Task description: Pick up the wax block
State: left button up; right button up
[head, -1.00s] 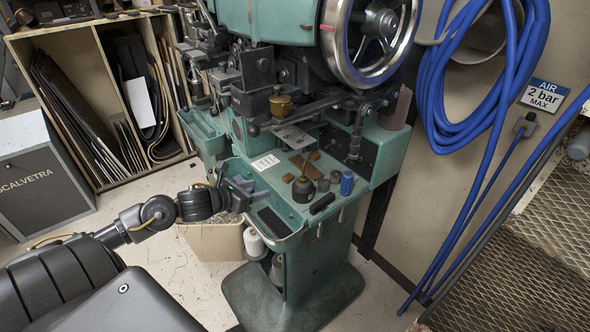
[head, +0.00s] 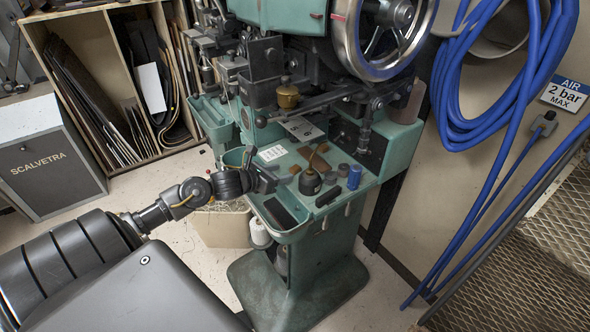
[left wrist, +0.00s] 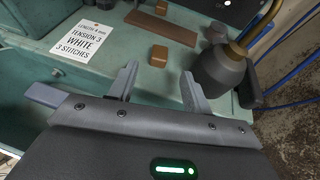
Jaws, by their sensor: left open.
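A small amber-brown block (left wrist: 159,55), which looks like the wax block, lies on the green machine table (left wrist: 75,75). In the left wrist view it sits just beyond my left gripper (left wrist: 160,80), roughly in line with the gap between the fingers. The fingers are open and nothing is between them. In the head view the left gripper (head: 270,180) is over the table's left side, and the small block (head: 295,169) shows just right of it. My right gripper is not in view.
Past the block lie a brown strip (left wrist: 163,27) and a printed card (left wrist: 83,40). A dark oil can (left wrist: 218,70) with a brass spout stands close to the right finger. A blue spool (head: 354,177) and a black bar (head: 328,196) lie farther right. The stitching machine (head: 280,15) rises behind.

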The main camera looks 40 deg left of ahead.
aim_at(292, 170)
pick_arm(q)
jog(key=p+x, duration=0.1)
jog(key=x, duration=0.3)
jog(key=shift+w, duration=0.3)
jog(key=shift+w+f, duration=0.15)
jog(key=shift+w, duration=0.05)
jog(key=c, duration=1)
jog(key=shift+c, duration=0.3)
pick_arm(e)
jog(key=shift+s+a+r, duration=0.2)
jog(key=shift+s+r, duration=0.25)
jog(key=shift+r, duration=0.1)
